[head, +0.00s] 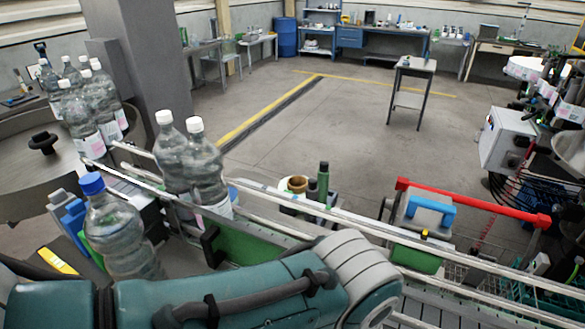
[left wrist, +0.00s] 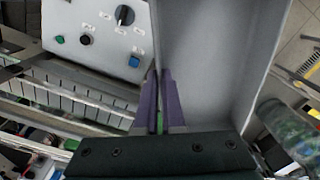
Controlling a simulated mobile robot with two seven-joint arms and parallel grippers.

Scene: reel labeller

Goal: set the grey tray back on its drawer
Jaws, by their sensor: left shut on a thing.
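In the left wrist view a large grey panel with a raised edge, which looks like the grey tray (left wrist: 215,60), fills the upper right. My left gripper (left wrist: 160,82) has purple fingers, closed together at the tray's left edge; it is shut on that edge. The fingers hide the exact grip. In the head view my left arm crosses the bottom of the picture and its gripper is out of sight. I cannot make out the drawer in either view. My right gripper is in neither view.
A control panel (left wrist: 95,28) with a knob and buttons stands left of the tray, above a slatted conveyor (left wrist: 75,95). In the head view, rails (head: 340,215) run past several clear bottles (head: 190,165). A red bar (head: 470,203) lies at the right.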

